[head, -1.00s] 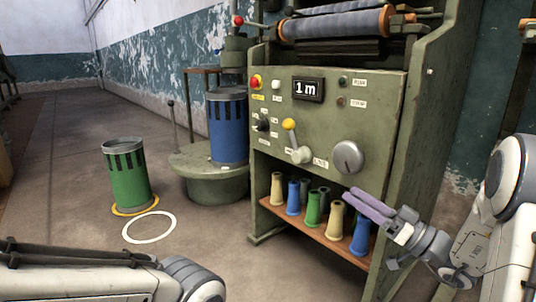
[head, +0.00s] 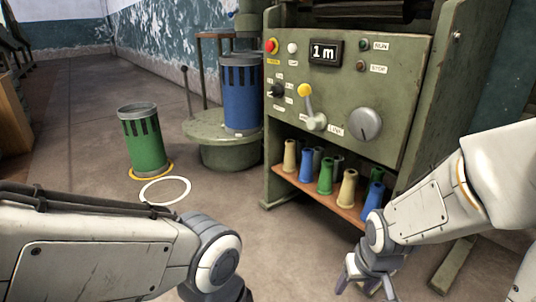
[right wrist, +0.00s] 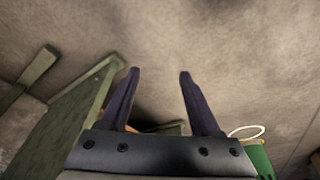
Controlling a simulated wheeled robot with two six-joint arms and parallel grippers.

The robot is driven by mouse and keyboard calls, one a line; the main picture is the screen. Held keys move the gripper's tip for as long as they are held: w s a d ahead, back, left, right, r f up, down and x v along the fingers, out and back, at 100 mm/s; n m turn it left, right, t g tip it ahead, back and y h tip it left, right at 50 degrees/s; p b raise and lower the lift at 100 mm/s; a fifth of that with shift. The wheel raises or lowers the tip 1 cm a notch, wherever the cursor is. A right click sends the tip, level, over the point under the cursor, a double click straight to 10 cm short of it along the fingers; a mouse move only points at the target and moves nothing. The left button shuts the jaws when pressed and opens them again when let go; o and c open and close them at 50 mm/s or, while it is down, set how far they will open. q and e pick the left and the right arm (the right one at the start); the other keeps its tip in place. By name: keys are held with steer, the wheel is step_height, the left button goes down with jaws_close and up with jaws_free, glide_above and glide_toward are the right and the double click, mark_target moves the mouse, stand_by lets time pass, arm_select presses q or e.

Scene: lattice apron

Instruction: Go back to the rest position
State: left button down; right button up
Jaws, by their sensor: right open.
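My right gripper (head: 365,289) hangs low at the bottom of the head view, in front of the green machine (head: 415,95), with its fingertips near the picture's lower edge. In the right wrist view its two dark fingers (right wrist: 158,72) are spread apart with nothing between them, over bare floor. My left arm (head: 110,250) crosses the lower left of the head view. Its gripper is out of the picture.
The machine has a shelf (head: 320,192) of coloured bobbins, a yellow-tipped lever (head: 305,91) and a grey knob (head: 365,124). A green can (head: 144,140) stands near a white floor ring (head: 165,191). A blue can (head: 241,95) stands on a round base (head: 205,130). Floor between is clear.

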steer(key=s+a+r+n+g+p, duration=0.15)
steer(key=s+a+r+p, duration=0.35)
steer(key=r+p, duration=0.55)
steer(key=s+a+r+n+y+p, duration=0.1)
steer(key=s+a+r+n+p, duration=0.25)
steer(key=r+p, duration=0.7)
steer(key=s+a+r+n+g+p, duration=0.15)
steer(key=s+a+r+p, duration=0.45)
steer(key=r, duration=0.8)
step_height(320, 180, up, 35)
steer(key=p, duration=3.6)
steer(key=shift+w+d+n, duration=0.35)
steer(key=shift+d, duration=0.1)
